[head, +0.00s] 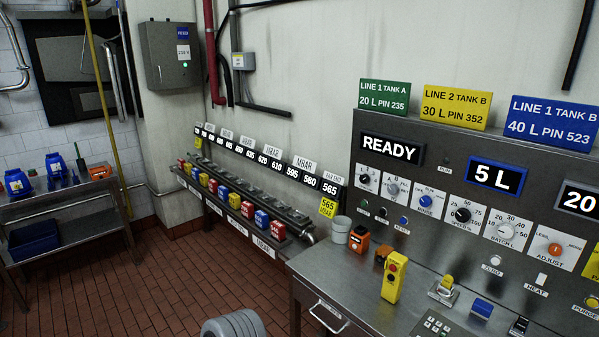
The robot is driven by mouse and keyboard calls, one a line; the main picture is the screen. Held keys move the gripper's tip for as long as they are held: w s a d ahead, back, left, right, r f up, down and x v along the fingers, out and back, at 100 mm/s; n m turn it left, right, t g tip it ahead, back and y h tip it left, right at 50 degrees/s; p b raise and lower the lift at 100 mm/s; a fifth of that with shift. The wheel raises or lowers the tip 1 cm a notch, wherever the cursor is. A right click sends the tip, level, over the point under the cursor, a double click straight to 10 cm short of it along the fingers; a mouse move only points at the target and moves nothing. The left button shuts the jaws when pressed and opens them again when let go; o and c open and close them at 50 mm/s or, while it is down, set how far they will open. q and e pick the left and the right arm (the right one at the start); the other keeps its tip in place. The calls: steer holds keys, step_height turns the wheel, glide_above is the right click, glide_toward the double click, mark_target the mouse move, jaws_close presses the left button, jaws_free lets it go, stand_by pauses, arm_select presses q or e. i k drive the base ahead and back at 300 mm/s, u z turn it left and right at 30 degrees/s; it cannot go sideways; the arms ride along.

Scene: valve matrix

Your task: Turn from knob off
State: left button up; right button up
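The grey control panel (440,172) stands at the right in the head view. Its upper row holds a small black knob (365,180), a grey knob (393,188), a blue knob (425,201), a black SPEED % knob (462,214), a pale BATCH L knob (505,231) and a red ADJUST knob (554,249). The small labels at the leftmost knobs are too small to read surely, so I cannot tell which is the from knob. Neither of my grippers is in view.
A READY display (391,150) and a 5 L display (495,177) sit on the panel. A yellow pendant (393,277) and an orange device (359,239) stand on the steel counter (340,277). A valve row lines the back wall. Tiled floor (150,287) is open at left.

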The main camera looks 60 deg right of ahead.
mark_target(364, 178)
steer(key=z, duration=0.5)
steer(key=i, duration=1.45)
steer(key=z, duration=1.15)
